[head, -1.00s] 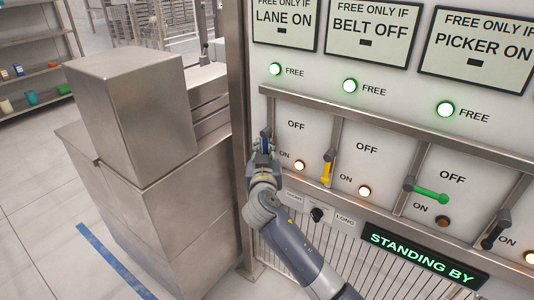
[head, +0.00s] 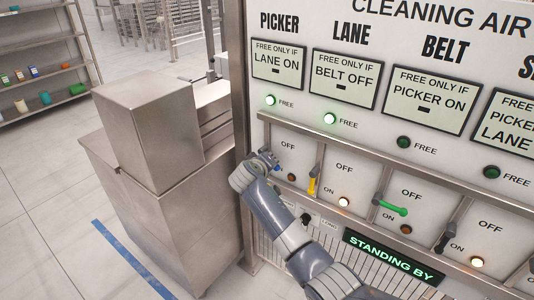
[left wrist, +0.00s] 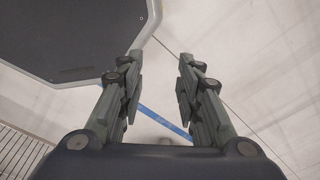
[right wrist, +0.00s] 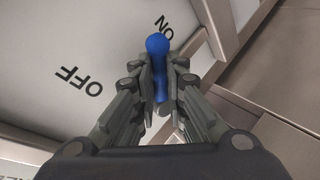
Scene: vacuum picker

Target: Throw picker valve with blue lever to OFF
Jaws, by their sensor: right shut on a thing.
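The blue lever (right wrist: 158,72) lies between the fingers of my right gripper (right wrist: 160,88), which is shut on it. Its round blue knob sticks out past the fingertips, near the ON print in the right wrist view. In the head view my right gripper (head: 268,160) is at the leftmost valve, under the PICKER sign (head: 279,23), and hides most of the lever. The ON lamp (head: 291,177) of that valve is dark. The FREE lamp (head: 270,100) above it glows green. My left gripper (left wrist: 157,85) is open and empty in the left wrist view.
Right of the picker valve are a yellow lever (head: 312,184), a green lever (head: 392,206) and a black lever (head: 446,238). The BELT FREE lamp (head: 403,142) is dark. A display (head: 391,257) reads STANDING BY. A steel cabinet (head: 170,210) stands left of the panel.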

